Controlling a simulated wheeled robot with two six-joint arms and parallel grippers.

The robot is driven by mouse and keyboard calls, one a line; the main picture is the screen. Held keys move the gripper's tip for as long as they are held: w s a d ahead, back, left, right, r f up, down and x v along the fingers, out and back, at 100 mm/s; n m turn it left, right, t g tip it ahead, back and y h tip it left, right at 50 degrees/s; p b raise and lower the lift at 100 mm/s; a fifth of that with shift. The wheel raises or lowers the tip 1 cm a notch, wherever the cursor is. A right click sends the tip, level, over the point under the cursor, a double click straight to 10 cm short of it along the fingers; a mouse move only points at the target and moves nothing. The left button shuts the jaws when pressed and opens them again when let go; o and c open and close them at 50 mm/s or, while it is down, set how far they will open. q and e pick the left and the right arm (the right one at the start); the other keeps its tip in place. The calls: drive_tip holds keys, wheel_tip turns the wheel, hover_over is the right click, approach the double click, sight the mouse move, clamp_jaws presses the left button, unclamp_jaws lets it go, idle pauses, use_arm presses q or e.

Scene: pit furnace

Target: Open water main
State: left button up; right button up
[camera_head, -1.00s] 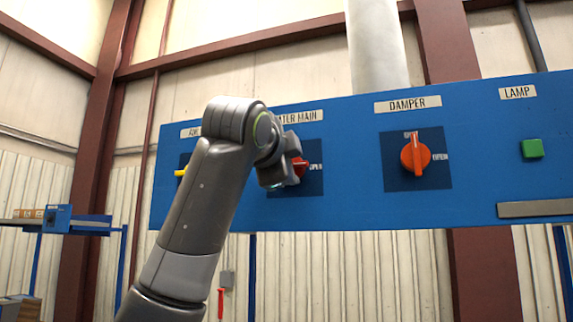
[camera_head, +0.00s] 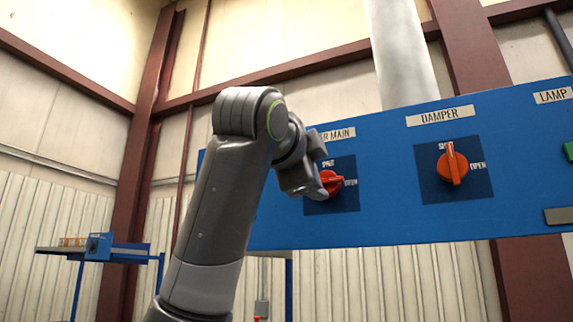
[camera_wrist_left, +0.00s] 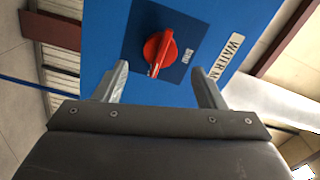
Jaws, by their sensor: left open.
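The water main knob (camera_head: 331,182) is a red rotary knob on a dark square plate on the blue panel, under a partly covered label ending "R MAIN". SHUT is printed above it and OPEN to its right. Its ridge appears to point right, toward OPEN. In the left wrist view the knob (camera_wrist_left: 160,53) lies beyond the fingertips, its ridge running down the picture, the label WATER M (camera_wrist_left: 228,57) to its right. My left gripper (camera_wrist_left: 160,80) is open and empty, with clear space between its fingers. In the head view the left gripper (camera_head: 316,188) overlaps the knob's left side. My right gripper is out of view.
The blue panel (camera_head: 390,220) carries a red damper knob (camera_head: 452,163) to the right, its ridge upright toward SHUT, and a green lamp button (camera_head: 569,151) at the right edge. A blue-framed shelf (camera_head: 130,254) stands far left. My left arm hides the panel's left part.

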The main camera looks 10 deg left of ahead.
use_arm(q)
drive_tip(key=b+v, duration=0.4)
drive_tip(key=v, duration=0.7)
drive_tip(key=shift+s, duration=0.2)
drive_tip(key=shift+a, duration=0.1)
